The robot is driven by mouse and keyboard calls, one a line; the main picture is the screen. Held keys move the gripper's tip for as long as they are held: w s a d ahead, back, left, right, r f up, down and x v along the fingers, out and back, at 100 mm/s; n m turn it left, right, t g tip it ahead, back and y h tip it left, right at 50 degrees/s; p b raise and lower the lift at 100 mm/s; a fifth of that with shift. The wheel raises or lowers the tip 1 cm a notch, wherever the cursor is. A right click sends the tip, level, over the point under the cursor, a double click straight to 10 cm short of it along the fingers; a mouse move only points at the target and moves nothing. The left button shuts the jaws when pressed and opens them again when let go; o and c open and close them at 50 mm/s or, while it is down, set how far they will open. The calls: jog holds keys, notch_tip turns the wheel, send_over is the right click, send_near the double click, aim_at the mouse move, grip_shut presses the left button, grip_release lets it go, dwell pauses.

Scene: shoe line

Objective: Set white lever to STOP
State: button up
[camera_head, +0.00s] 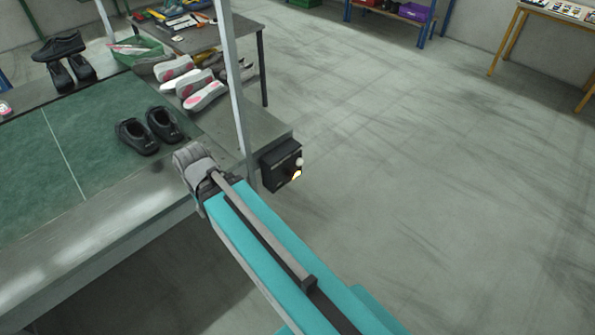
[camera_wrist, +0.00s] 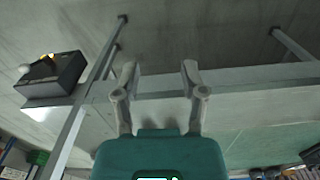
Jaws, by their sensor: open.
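A black control box (camera_head: 281,166) is fixed at the table's right corner beside a metal post. The white lever (camera_head: 299,161) shows as a small pale knob on it, close to a lit yellow lamp (camera_head: 297,175). In the wrist view, the box (camera_wrist: 65,76) is at upper left with the white lever knob (camera_wrist: 24,69) on its far left side. The STOP marking is too small to read. My gripper (camera_wrist: 159,76) is open and empty in the wrist view, apart from the box and to its right.
The metal post (camera_head: 232,80) rises close to the box and my arm. The table's green mat (camera_head: 40,170) carries black shoes (camera_head: 149,131); white and pink shoes (camera_head: 198,90) stand behind. The floor (camera_head: 430,180) right of the box is clear.

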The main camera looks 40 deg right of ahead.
dwell(0.4)
jog(key=o, duration=0.3)
jog(key=shift+f, duration=0.15)
jog(key=shift+o, duration=0.2)
jog(key=w+d+f+m+t+y+b, duration=0.1)
jog(key=w+d+f+t+y+b, duration=0.3)
jog(key=d+f+b, duration=0.65)
jog(key=w+d+f+m+t+y+b, duration=0.1)
jog(key=w+d+f+t+y+b, duration=0.2)
jog(key=w+d+f+b, duration=0.7)
jog(key=s+d+f+m+t+b, duration=0.1)
jog(key=s+d+t+b, duration=0.2)
jog(key=d+b, duration=0.4)
jog(key=s+d+f+m+t+h+b, duration=0.1)
jog(key=s+d+f+t+b, duration=0.1)
jog(key=d+b, duration=0.6)
jog(key=s+d+f+m+t+b, duration=0.1)
jog(key=s+d+t+b, duration=0.4)
jog(key=d, duration=1.1)
jog(key=s+b, duration=0.1)
jog(key=b, duration=0.2)
jog(key=shift+d+f+h, duration=0.2)
jog(key=shift+f+h, duration=0.05)
jog(key=shift+h, duration=0.15)
jog(key=shift+w, duration=0.25)
